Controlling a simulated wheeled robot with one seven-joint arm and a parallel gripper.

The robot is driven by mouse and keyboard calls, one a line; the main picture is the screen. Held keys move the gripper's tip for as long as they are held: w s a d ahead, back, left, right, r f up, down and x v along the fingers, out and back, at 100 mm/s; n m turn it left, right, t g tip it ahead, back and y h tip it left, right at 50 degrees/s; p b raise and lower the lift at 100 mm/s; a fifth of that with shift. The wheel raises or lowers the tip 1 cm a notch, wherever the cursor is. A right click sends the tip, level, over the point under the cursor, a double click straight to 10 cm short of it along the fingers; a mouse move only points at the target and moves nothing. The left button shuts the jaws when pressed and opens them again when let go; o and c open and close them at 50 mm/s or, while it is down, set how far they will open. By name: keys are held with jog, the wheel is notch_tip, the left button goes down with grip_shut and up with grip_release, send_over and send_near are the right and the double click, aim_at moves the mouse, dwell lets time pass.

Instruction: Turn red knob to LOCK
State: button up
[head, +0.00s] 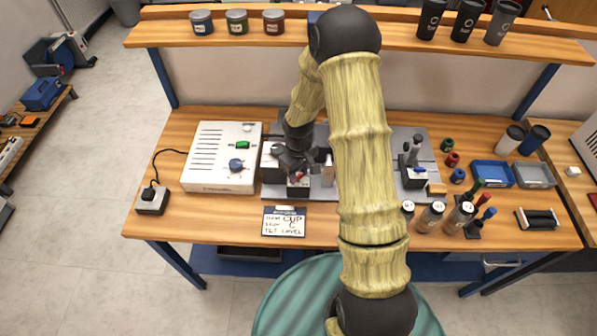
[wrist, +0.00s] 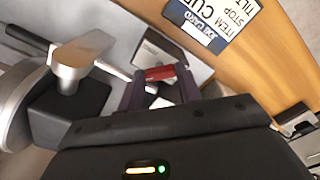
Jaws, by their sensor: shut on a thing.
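The red knob (wrist: 160,72) sits between the two fingers of my gripper (wrist: 162,88) in the wrist view. A small part of the red knob (head: 300,176) also shows in the head view, on a dark block at the front of the laser marker fixture. My gripper (head: 303,167) reaches down to it from above and is shut on it. The fingers hide part of the knob. I cannot read any LOCK mark or tell the knob's exact angle.
A white control box (head: 222,157) with a blue dial and green switch stands left of the fixture. A sign card (head: 284,221) lies in front. In the wrist view, a silver lever (wrist: 82,58) on a black block is close to the left of my fingers.

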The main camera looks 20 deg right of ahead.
jog(key=n+p, duration=0.1)
jog(key=n, duration=0.3)
jog(key=shift+r+n, duration=0.15)
jog(key=shift+n, duration=0.15)
jog(key=n, duration=0.3)
jog(key=shift+p, duration=0.35)
jog(key=shift+a+n, duration=0.1)
jog(key=shift+n, duration=0.5)
jog(key=shift+f, duration=0.2)
jog(key=o, duration=1)
jog(key=shift+s+a+r, duration=0.1)
jog(key=shift+s, duration=0.05)
jog(key=shift+w, duration=0.2)
